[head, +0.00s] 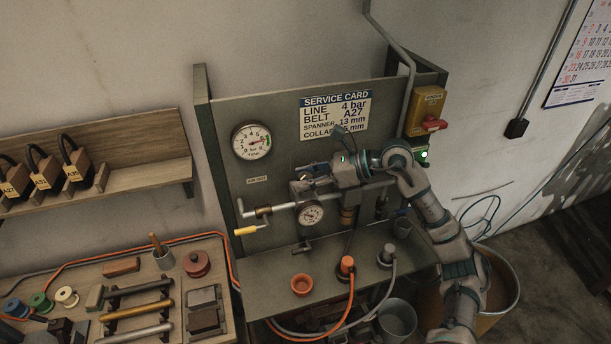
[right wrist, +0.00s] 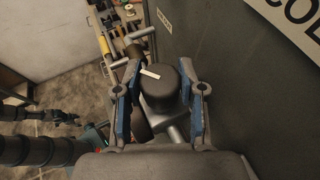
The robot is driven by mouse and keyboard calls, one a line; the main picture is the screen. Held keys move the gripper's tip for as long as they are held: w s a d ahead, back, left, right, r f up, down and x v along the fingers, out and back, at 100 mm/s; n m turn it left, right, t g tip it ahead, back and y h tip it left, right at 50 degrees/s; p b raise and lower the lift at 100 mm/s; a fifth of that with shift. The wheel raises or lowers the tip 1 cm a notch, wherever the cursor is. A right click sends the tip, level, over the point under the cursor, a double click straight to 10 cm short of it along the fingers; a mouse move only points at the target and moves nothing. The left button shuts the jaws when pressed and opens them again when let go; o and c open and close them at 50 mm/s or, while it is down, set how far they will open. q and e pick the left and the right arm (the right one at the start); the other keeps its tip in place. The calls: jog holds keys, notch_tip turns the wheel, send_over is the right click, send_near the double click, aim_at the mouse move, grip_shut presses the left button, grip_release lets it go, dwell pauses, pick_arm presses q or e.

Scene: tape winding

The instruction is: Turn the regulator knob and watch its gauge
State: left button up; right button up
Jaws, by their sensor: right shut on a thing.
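The regulator knob (right wrist: 170,85) is a dark round cap with a white pointer mark, seen from above in the right wrist view. My right gripper (right wrist: 158,78) has its blue-padded fingers on both sides of the knob and is shut on it. In the head view the right gripper (head: 312,181) reaches in from the right and mostly hides the knob. The small regulator gauge (head: 311,214) faces forward just below; its reading is too small to tell. My left gripper is not seen.
A pipe with a yellow-handled lever (head: 246,230) runs left of the regulator. The service card (head: 335,112) and a yellow box with a red switch (head: 434,124) are on the panel.

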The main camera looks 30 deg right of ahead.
aim_at(306, 174)
jog(key=n+g+y+p, duration=0.1)
jog(key=n+g, duration=0.1)
jog(key=g, duration=0.1)
jog(key=shift+f+n+p, duration=0.1)
jog(key=shift+n+p, duration=0.2)
jog(key=shift+p, duration=0.05)
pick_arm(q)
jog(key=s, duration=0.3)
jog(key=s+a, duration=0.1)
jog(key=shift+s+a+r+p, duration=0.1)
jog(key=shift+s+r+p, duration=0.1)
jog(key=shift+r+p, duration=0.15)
pick_arm(e)
jog(key=shift+f+n+g+y, duration=0.1)
jog(key=shift+n+g+y, duration=0.3)
jog(key=shift+n, duration=0.1)
jog(key=shift+f, duration=0.1)
jog(key=o, duration=1.1)
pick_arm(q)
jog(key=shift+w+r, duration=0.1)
pick_arm(e)
jog(key=shift+o, duration=0.2)
jog(key=shift+w+d, duration=0.1)
jog(key=shift+d, duration=0.05)
jog(key=shift+r, duration=0.35)
notch_tip(306, 174, up, 9)
jog(key=shift+w+d+r, duration=0.1)
